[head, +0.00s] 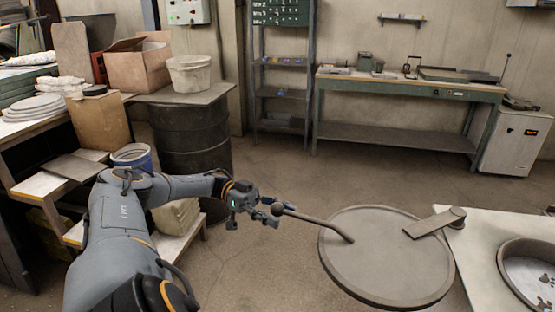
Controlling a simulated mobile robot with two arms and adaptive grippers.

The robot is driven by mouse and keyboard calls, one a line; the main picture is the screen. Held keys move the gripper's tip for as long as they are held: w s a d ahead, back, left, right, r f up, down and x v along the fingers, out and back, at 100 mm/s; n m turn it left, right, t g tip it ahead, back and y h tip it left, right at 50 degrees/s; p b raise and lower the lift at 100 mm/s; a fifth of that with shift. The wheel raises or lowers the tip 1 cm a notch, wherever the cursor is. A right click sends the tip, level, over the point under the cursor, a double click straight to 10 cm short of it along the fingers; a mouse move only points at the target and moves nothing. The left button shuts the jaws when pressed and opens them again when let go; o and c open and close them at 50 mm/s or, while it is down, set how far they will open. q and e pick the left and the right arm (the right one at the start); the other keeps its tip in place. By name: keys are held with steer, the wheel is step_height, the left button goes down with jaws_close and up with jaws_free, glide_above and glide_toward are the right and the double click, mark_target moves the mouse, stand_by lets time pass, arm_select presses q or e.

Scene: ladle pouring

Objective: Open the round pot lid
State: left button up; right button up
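The round pot lid (387,272) is a large grey-brown disc left of the pale worktop, out over the floor. A flat bracket (432,223) runs from its top to the worktop's corner. A rod handle (318,222) slants up to the left from the lid and ends in a dark ball knob (277,209). The round pot (508,262) at the right edge is uncovered, with dark pieces inside. My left gripper (276,212) is at the knob, with finger parts on both sides of it; whether they grip it is unclear. My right gripper is not in view.
The pale worktop (470,258) is at the lower right. A dark barrel (192,140) with a white bucket (190,74) stands behind my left arm. A green workbench (400,86) and shelf rack (282,75) line the back wall. The middle floor is clear.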

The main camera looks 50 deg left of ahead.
arm_select(q)
steer(key=shift+s+a, duration=0.1)
steer(key=shift+a, duration=0.5)
steer(key=v, duration=0.6)
steer(key=shift+s, duration=0.2)
